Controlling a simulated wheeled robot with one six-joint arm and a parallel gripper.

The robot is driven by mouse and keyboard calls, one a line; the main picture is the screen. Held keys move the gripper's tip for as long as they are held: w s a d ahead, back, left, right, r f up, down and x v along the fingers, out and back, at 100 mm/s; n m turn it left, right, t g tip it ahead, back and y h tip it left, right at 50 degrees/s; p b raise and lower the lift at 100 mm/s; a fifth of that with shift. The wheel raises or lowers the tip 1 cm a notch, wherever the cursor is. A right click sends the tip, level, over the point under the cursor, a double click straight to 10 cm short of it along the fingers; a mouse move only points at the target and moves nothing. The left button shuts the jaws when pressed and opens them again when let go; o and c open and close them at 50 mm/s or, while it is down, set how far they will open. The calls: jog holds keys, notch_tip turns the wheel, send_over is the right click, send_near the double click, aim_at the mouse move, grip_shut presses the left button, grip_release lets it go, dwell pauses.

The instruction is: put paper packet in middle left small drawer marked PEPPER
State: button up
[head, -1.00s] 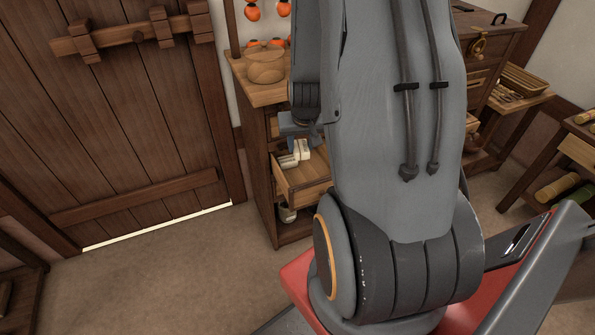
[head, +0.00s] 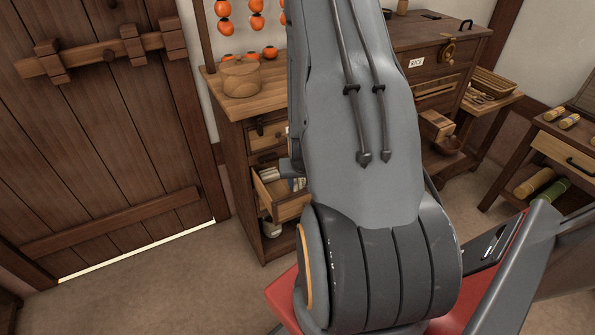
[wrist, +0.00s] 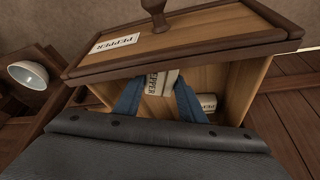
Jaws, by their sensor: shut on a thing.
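The small drawer marked PEPPER (head: 292,209) is pulled open in the head view. In the wrist view its front (wrist: 190,42) carries the PEPPER label and a dark knob. My gripper (wrist: 158,98) reaches into the drawer, its blue fingers shut on a pale paper packet (wrist: 153,84) with PEPPER print. The packet is inside the drawer's walls; whether it touches the floor I cannot tell. Another pale packet (wrist: 208,102) lies to the right in the drawer. In the head view my arm hides most of the gripper.
A counter (head: 262,101) with a round wooden box (head: 241,78) stands above the drawer. A shut drawer (head: 268,135) is above the open one. A pale bowl (wrist: 28,74) shows at left in the wrist view. A plank door (head: 110,110) is at left; the floor before it is clear.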

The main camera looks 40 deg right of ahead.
jog(key=w+d, duration=0.1)
jog(key=w, duration=0.1)
jog(key=w+d+p, duration=0.1)
jog(key=w+d, duration=0.1)
jog(key=w+d+f, duration=0.1)
jog(key=w, duration=0.1)
jog(key=shift+w+d, duration=0.25)
jog(key=shift+d, duration=0.15)
jog(key=shift+f+p, duration=0.35)
jog(key=shift+f, duration=0.15)
jog(key=shift+f, duration=0.15)
jog(key=o, duration=0.8)
